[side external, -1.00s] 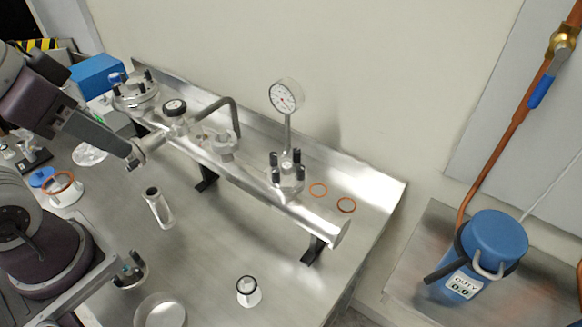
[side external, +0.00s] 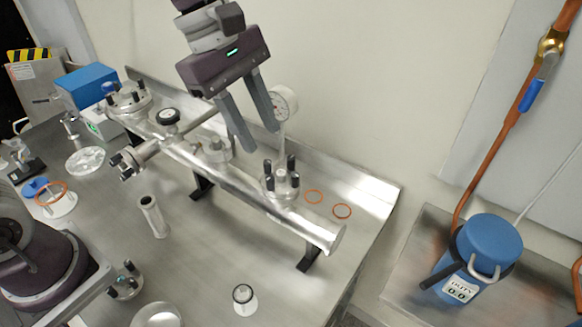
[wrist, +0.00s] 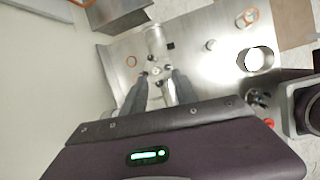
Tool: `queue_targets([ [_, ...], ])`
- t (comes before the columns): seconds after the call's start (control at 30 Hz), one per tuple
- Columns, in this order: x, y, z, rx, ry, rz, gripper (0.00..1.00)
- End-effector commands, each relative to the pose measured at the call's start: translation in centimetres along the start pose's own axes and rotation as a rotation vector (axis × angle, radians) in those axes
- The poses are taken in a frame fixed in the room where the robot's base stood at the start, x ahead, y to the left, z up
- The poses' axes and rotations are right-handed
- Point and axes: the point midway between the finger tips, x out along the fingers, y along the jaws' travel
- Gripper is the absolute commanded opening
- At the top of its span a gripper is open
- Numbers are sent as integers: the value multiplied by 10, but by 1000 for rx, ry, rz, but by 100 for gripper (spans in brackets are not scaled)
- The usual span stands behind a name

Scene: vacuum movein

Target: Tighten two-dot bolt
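My gripper (side external: 260,140) hangs over the long metal tube, pointing down, with its two fingers apart and nothing seen between them. Below and right of the fingertips stands a flange with several black-topped bolts (side external: 281,178), at the foot of the round gauge (side external: 284,104). The right finger partly covers the gauge. In the wrist view my gripper (wrist: 159,92) is open above this flange (wrist: 157,70). Another flange with dark bolts (side external: 127,163) is on the tube's side port, and one more (side external: 130,98) is at its far left end. Dot marks on the bolts are too small to tell.
The tube (side external: 240,187) rests on black supports on a steel bench. Two orange rings (side external: 314,196) lie right of the gauge flange. A small upright cylinder (side external: 153,216) and a white-based part (side external: 244,300) stand in front. A blue-topped pump (side external: 488,240) is far right.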

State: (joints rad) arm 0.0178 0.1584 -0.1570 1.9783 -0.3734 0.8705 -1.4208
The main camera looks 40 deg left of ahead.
Motion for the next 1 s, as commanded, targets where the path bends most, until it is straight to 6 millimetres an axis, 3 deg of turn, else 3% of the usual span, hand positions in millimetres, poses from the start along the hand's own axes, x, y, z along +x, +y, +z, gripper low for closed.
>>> queue_targets([
  [0.03, 12, 9, 4, -95, -25, -27, 35],
  [0.17, 29, 20, 10, -242, -56, -59, 35],
  [0.5, 88, 17, 14, -251, -56, -61, 35],
  [0.83, 97, 17, 14, -250, -55, -58, 35],
  [0.87, 97, 17, 14, -250, -55, -58, 33],
  [1.0, 97, 17, 14, -249, -55, -57, 5],
])
